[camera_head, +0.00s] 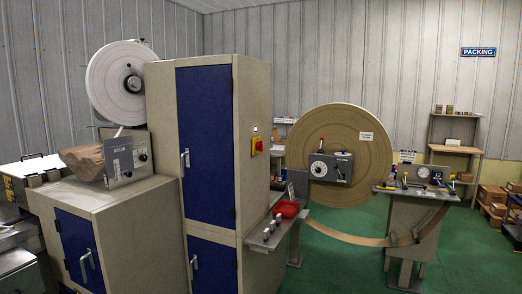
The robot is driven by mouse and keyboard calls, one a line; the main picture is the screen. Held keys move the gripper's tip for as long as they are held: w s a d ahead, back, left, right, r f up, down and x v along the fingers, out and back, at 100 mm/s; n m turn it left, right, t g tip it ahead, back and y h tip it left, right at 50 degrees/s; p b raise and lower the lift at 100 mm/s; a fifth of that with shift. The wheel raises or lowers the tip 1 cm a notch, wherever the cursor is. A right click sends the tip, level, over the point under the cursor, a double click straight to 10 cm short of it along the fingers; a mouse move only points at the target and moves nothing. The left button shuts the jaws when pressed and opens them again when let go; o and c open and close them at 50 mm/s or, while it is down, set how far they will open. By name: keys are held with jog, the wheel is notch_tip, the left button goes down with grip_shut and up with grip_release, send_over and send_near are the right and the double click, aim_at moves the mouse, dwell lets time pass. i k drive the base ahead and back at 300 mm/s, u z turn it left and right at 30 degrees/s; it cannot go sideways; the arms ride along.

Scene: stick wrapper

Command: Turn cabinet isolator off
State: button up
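The cabinet (248,95) is a tall beige unit with dark blue doors (205,140) in the middle of the head view. My gripper is not in view.
A shelf (272,236) with a red tray (287,209) juts out below the knob. A large brown reel (370,155) and a pedestal (412,230) stand to the right. A lower cabinet (130,215) stands at left. Green floor (340,270) is open at front right.

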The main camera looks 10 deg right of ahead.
aim_at(259, 145)
jog(key=z, duration=0.9)
jog(key=i, duration=3.1)
jog(key=u, duration=3.45)
